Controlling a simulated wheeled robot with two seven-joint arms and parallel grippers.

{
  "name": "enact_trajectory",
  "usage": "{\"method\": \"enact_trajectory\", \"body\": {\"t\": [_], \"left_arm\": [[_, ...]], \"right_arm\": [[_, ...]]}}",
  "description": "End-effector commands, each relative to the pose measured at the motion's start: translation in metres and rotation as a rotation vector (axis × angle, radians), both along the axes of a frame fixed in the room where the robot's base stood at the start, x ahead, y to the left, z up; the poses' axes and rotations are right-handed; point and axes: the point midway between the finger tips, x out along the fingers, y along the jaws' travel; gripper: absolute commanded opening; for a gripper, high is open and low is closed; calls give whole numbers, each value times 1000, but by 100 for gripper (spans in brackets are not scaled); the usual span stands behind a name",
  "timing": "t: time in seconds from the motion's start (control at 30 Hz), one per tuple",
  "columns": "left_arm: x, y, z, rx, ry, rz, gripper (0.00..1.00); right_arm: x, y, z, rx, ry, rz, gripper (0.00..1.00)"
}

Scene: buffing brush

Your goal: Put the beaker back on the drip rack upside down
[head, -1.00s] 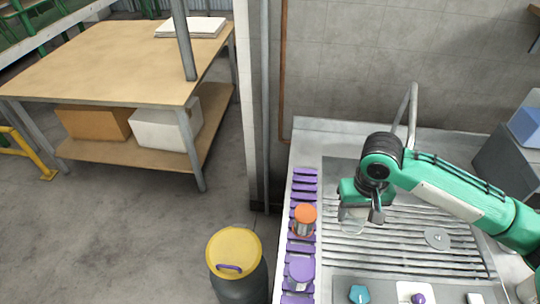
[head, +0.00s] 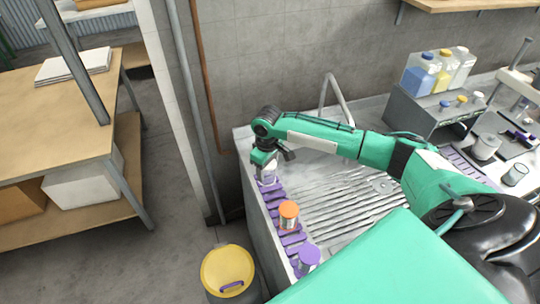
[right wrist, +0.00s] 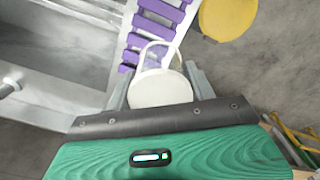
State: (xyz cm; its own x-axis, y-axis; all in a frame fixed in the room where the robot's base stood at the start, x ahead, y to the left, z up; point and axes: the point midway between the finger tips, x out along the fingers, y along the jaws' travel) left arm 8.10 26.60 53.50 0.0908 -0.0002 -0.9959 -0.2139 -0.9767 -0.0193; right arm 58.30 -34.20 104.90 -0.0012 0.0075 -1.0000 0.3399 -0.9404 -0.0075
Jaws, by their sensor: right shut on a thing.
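My right gripper (head: 264,160) is shut on the clear glass beaker (head: 268,176) at the far end of the drip rack. In the right wrist view the beaker (right wrist: 160,88) shows between the fingers as a pale disc with a clear rim beyond it. I cannot tell whether it touches the rack. The drip rack (head: 290,239) is a pale strip with purple slats along the left edge of the sink; its slats also show in the right wrist view (right wrist: 164,10). An orange-topped vessel (head: 289,211) and a purple-topped one (head: 309,255) stand on it. My left gripper is out of view.
The ribbed sink drainer (head: 345,208) lies right of the rack, with a grey faucet (head: 328,90) behind it. A yellow-lidded bin (head: 228,270) stands on the floor at left. Bottles (head: 420,75) stand on a grey stand at the right.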

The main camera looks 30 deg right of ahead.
Motion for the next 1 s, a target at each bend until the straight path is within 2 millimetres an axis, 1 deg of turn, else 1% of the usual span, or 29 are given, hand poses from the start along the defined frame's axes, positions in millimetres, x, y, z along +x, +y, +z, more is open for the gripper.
{"method": "enact_trajectory", "body": {"t": [0.03,0.1,0.27,0.37,0.53,0.8,1.0], "left_arm": [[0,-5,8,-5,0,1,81],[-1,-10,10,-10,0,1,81],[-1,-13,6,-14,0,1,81],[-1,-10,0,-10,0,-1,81],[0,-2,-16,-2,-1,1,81],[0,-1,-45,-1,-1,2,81],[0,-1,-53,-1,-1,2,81]], "right_arm": [[3,-8,2,-2,0,13,31],[6,-16,-1,-5,0,31,31],[8,-21,-9,-8,-2,48,31],[8,-21,-15,-8,-2,48,31],[8,-21,-31,-9,-2,48,31],[8,-21,-58,-8,-3,47,31],[8,-21,-65,-8,-3,47,31]]}}
